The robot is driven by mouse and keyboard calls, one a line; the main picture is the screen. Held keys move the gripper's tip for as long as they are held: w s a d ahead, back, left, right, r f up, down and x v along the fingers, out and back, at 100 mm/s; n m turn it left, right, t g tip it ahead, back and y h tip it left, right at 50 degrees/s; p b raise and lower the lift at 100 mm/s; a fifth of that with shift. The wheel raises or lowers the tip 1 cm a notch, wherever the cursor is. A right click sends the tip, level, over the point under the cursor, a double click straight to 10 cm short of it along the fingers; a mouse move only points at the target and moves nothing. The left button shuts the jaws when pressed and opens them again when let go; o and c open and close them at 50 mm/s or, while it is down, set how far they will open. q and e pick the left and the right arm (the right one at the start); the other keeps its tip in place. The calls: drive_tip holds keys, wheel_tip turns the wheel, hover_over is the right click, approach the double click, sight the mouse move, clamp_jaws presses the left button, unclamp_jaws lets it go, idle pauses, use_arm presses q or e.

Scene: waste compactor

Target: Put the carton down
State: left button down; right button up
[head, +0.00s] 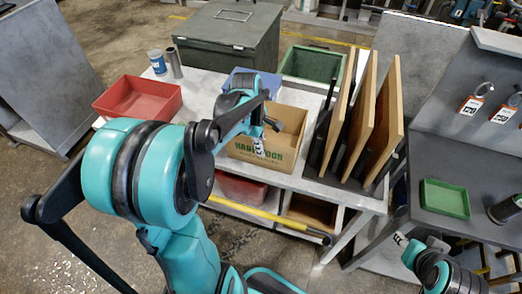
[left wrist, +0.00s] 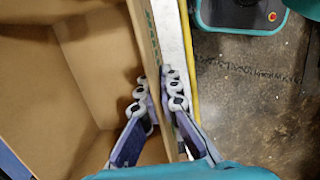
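The open brown cardboard carton (head: 285,122) is at the middle of the grey table (head: 203,98) in the head view. Green print shows on its near wall. My left gripper (head: 258,146) reaches down to that wall. In the left wrist view, its fingers (left wrist: 156,97) lie on either side of the carton's wall (left wrist: 60,133), closed against it. The carton looks empty inside. I cannot tell whether its base touches the table. My right gripper (head: 403,241) is at the lower right, and its opening is unclear.
A red bin (head: 138,98), a dark green box (head: 222,38), a green bin (head: 313,66) and a blue bin (head: 243,75) surround the table's back and left. Upright boards (head: 378,120) stand close to the carton's right. A yellow bar (head: 265,217) runs along the front.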

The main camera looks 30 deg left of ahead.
use_arm(q)
drive_tip(key=shift+r, duration=0.1)
drive_tip(key=c, duration=2.1)
unclamp_jaws()
drive_tip(key=shift+f, duration=0.2)
drive_tip(key=shift+c, duration=0.2)
drive_tip(key=o, duration=0.4)
wheel_tip(320, 180, up, 12)
drive_tip(key=a+p, duration=0.2)
drive_tip(key=p, duration=0.2)
drive_tip(key=s+d+m+t, duration=0.2)
drive_tip(key=s+d+m, duration=0.1)
drive_tip(key=m, duration=0.4)
drive_tip(key=s+d+f+m+t+y, duration=0.1)
drive_tip(key=s+d+m+t, duration=0.1)
drive_tip(key=d+m, duration=0.4)
drive_tip(key=s+d+f+m+t, duration=0.1)
drive_tip(key=s+d+m+t, duration=0.1)
drive_tip(key=d+m, duration=0.3)
drive_tip(key=shift+s+m+t+y, duration=0.35)
drive_tip(key=shift+s+m, duration=0.5)
drive_tip(key=shift+m, duration=0.45)
